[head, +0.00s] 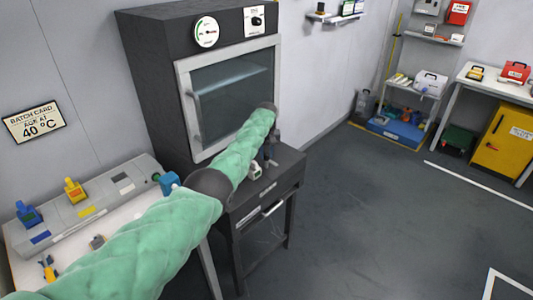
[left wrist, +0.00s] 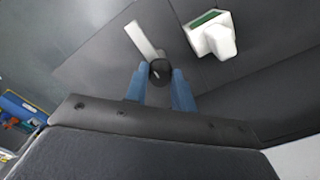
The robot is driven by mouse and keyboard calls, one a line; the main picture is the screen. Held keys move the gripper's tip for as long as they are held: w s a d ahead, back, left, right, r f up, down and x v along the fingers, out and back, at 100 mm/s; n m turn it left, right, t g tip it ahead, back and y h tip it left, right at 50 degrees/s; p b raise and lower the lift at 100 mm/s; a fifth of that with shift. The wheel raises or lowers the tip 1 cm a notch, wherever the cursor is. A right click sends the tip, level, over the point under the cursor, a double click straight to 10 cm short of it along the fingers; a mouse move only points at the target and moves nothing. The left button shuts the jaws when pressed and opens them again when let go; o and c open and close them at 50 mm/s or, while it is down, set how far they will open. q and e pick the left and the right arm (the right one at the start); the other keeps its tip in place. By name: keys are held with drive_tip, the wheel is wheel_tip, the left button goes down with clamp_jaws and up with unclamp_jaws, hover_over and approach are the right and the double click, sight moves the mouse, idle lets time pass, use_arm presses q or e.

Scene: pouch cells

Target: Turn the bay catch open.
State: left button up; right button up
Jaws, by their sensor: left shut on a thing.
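The bay catch appears to be a dark round knob (left wrist: 160,71) with a pale flat bar (left wrist: 141,41) beside it, seen in the left wrist view on a dark grey surface. My left gripper (left wrist: 160,88) has its blue fingers on either side of the knob and is shut on it. The bar points away at a slant to the upper left. In the head view my left gripper (head: 269,155) is at the dark stand (head: 285,172) below the cabinet, partly covered by my green-sleeved arm, and the catch cannot be made out. My right gripper is not in view.
A white device with a green display (left wrist: 212,35) stands close to the catch; it also shows in the head view (head: 255,170). The dark cabinet (head: 150,70) with its windowed door (head: 187,100) rises behind. A bench with coloured items (head: 110,191) is at left.

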sight(267, 154)
use_arm(q)
drive_tip(key=shift+w+r, duration=0.1)
drive_tip(key=shift+r, duration=0.05)
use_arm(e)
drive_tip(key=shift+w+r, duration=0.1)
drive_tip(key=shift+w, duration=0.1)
use_arm(q)
drive_tip(key=o, duration=1)
drive_tip(key=shift+r, duration=0.15)
wheel_tip(267, 154, up, 6)
drive_tip(key=shift+f+b, duration=0.15)
drive_tip(key=shift+b, duration=0.65)
drive_tip(key=shift+r, duration=0.8)
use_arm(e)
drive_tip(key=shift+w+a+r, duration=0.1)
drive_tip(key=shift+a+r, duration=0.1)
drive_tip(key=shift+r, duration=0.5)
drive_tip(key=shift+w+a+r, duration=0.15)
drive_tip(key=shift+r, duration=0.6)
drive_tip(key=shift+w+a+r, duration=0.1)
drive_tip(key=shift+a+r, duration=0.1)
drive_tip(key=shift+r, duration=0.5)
